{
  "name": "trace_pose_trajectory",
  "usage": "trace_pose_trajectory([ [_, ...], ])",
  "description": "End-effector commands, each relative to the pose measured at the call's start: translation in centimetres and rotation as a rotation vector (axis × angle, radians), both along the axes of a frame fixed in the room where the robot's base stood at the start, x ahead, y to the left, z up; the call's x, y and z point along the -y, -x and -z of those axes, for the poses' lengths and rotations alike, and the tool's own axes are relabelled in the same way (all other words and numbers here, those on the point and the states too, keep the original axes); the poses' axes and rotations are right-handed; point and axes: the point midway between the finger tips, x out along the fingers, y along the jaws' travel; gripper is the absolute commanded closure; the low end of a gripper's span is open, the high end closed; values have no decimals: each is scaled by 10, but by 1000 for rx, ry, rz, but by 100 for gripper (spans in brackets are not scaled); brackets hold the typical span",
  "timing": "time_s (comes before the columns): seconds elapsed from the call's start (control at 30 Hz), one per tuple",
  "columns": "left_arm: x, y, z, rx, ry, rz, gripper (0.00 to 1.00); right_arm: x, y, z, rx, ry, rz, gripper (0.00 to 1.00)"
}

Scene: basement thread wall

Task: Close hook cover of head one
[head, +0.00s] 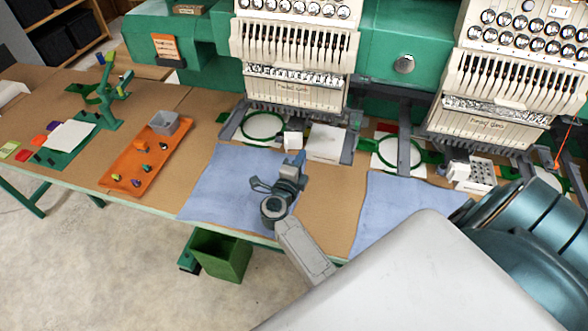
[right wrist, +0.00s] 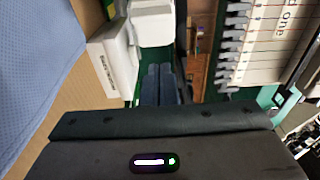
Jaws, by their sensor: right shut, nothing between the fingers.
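The sewing head at the centre of the head view (head: 295,75) has green hoops and white parts below it. A small white block (head: 293,141), which looks like its hook cover, sits under that head. In the right wrist view a white rounded part (right wrist: 153,22) lies just beyond the fingertips; I cannot tell how far it is tilted. My right gripper (head: 293,160) is shut and empty, just in front of the white block. Its closed fingers (right wrist: 160,85) point at the white part; contact cannot be told. My left gripper is not in view.
A white lettered box (right wrist: 108,65) stands close beside the right fingers. Needle bars (right wrist: 235,45) are close on the other side. Blue cloths (head: 215,195) hang over the table front. An orange tray (head: 140,165) lies to the left. A second head (head: 500,90) stands right.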

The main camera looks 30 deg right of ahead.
Motion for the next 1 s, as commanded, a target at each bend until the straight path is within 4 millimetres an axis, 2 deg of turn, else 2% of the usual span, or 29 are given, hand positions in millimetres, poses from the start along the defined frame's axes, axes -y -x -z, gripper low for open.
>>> trace_pose_trajectory([
  [0.1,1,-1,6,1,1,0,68,22,-15,1,1,4,0,100],
  [0.13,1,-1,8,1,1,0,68,22,-18,2,2,1,0,100],
  [0.2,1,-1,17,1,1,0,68,7,-25,5,3,-5,-1,100],
  [0.4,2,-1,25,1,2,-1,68,-9,-36,2,1,-2,-1,100],
  [0.83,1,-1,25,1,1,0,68,-12,-38,0,0,0,-1,100],
  [1.0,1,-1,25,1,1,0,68,-18,-53,0,0,-1,-1,100],
])
